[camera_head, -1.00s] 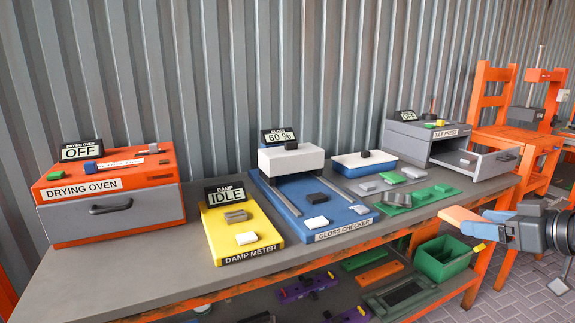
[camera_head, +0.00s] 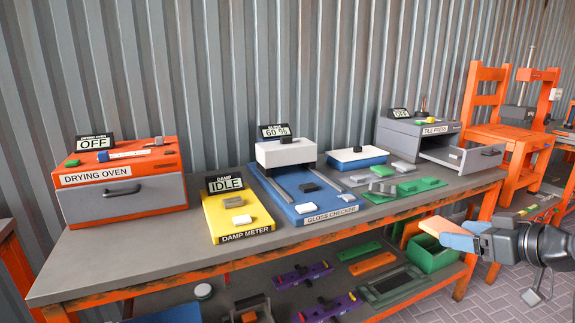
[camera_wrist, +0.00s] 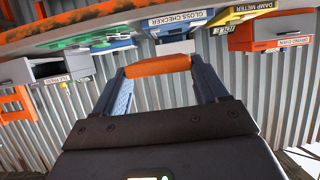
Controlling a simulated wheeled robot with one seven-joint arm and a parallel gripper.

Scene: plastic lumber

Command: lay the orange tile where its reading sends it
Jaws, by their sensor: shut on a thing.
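The orange tile (camera_head: 440,226) is held at the right of the head view, in front of the bench's front edge. My gripper (camera_head: 462,236) is shut on it, and the tile sticks out ahead of the fingers. In the wrist view, the tile (camera_wrist: 162,66) spans the gap between my two blue fingers. The gloss checker (camera_head: 306,205) has a display (camera_head: 276,131) that reads 60 %. The damp meter (camera_head: 240,222) shows IDLE. The drying oven (camera_head: 122,187) shows OFF with its drawer shut. The tile press (camera_head: 415,135) shows OFF with its drawer (camera_head: 470,158) open.
A green bin (camera_head: 432,258) stands on the lower shelf, near the tile in the picture. The bench top (camera_head: 120,245) is bare at front left.

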